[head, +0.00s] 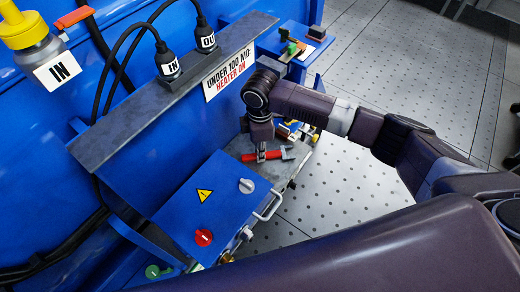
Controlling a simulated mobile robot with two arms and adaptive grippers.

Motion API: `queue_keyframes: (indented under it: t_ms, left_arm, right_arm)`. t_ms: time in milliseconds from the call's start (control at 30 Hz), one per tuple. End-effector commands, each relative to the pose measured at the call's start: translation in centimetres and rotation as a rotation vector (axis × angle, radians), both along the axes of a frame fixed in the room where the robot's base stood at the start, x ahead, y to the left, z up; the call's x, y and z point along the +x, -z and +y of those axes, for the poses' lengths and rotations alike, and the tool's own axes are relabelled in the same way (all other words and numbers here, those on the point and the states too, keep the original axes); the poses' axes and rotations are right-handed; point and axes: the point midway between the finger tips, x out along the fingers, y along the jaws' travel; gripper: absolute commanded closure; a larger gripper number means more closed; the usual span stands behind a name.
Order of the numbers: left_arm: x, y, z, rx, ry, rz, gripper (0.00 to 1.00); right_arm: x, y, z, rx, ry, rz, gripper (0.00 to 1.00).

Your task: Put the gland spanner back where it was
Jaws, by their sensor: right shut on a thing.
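A red tool with a grey end (275,155), which looks like the gland spanner, lies across the fingers of my right gripper (261,153). My right gripper points down and is shut on it, over or on a grey shelf (238,146) behind the blue control box. I cannot tell whether the tool touches the shelf. The gripper hides part of the tool's middle. My left gripper is not in view.
A blue box (215,205) with a red knob (203,237) and metal handle (269,205) stands in front. Small coloured items (312,135) lie behind the gripper. A grey ledge (160,92) with IN and OUT plugs overhangs at left. Perforated floor (340,195) is clear at right.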

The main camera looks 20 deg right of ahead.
Motion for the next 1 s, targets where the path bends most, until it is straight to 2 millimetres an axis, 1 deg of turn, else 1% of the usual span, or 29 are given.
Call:
queue_keyframes:
  t_ms: [33, 67, 200, 233, 433, 500, 567, 633, 767, 1000]
  left_arm:
    - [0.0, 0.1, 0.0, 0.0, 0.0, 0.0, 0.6]
    - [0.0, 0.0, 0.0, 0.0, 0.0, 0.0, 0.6]
    - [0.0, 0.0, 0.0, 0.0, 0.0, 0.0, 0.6]
    - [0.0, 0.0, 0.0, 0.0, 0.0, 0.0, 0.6]
    - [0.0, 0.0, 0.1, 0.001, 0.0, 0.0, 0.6]
    - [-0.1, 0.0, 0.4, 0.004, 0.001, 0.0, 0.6]
    - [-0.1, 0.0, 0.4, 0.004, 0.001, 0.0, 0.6]
    - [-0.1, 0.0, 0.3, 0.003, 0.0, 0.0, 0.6]
    - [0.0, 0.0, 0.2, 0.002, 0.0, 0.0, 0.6]
    - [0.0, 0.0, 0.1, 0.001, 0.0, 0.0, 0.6]
  right_arm:
    - [0.0, 0.1, 0.0, 0.0, 0.0, 0.0, 1.0]
    - [0.0, 0.0, 0.0, 0.001, 0.0, -0.001, 0.81]
    - [0.0, 0.1, 0.0, 0.0, 0.0, -0.001, 0.66]
    - [0.0, 0.1, 0.0, 0.0, 0.0, -0.001, 0.64]
    - [0.0, 0.1, 0.0, 0.0, 0.0, 0.0, 0.64]
    - [0.0, 0.0, 0.0, 0.0, 0.0, 0.0, 0.64]
    - [0.0, -0.3, 0.0, 0.0, 0.0, -0.001, 0.64]
    - [0.1, -1.0, 0.0, 0.002, 0.001, -0.003, 0.64]
    - [0.1, -3.3, 0.0, 0.001, -0.001, -0.004, 0.64]
    - [0.1, -8.5, 0.0, 0.001, -0.001, -0.004, 0.64]
